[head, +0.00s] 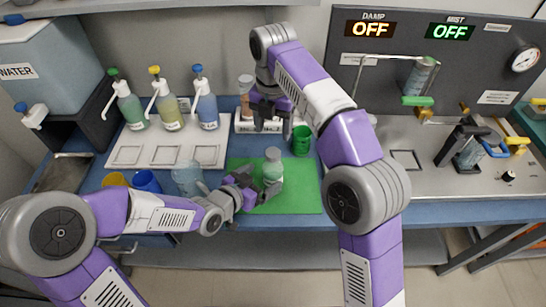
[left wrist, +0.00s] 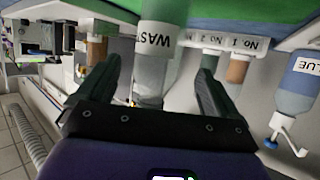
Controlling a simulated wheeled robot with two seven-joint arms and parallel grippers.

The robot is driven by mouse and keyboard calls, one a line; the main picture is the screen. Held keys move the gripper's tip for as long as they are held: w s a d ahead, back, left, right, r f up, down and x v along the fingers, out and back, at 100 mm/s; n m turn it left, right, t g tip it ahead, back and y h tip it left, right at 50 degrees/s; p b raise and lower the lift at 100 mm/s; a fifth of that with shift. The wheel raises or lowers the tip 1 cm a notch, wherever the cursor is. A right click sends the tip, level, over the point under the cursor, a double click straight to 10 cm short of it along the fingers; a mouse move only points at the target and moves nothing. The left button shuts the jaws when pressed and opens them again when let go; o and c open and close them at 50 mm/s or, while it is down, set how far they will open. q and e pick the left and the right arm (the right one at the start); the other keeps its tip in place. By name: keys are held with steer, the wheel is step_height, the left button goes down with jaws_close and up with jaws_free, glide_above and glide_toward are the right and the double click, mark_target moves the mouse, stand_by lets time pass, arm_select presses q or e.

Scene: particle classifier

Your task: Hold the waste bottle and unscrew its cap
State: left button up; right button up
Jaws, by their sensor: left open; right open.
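The waste bottle (head: 272,167) stands upright on the green mat (head: 300,190). My left gripper (head: 258,188) is open at the bottle's left side. In the left wrist view the fingers of the left gripper (left wrist: 152,85) lie on either side of the bottle, with gaps. My right gripper (head: 268,113) is open, pointing down behind and above the bottle, over the white rack. The cap's threads cannot be seen.
The white rack (head: 243,124) with small bottles stands behind the mat. A green cup (head: 301,141) is right of it. A clear beaker (head: 187,178) and a blue cup (head: 147,182) stand left of the mat. Several pump bottles (head: 165,105) stand further back. The mat's right part is free.

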arm_select(q)
steer(key=shift+w+d+f, duration=0.25)
steer(key=shift+w+d, duration=0.15)
steer(key=shift+d, duration=0.05)
arm_select(e)
steer(key=shift+s+r, duration=0.1)
steer(key=shift+s, duration=0.05)
arm_select(q)
steer(key=shift+x, duration=2.9)
arm_select(e)
steer(key=shift+s, duration=0.1)
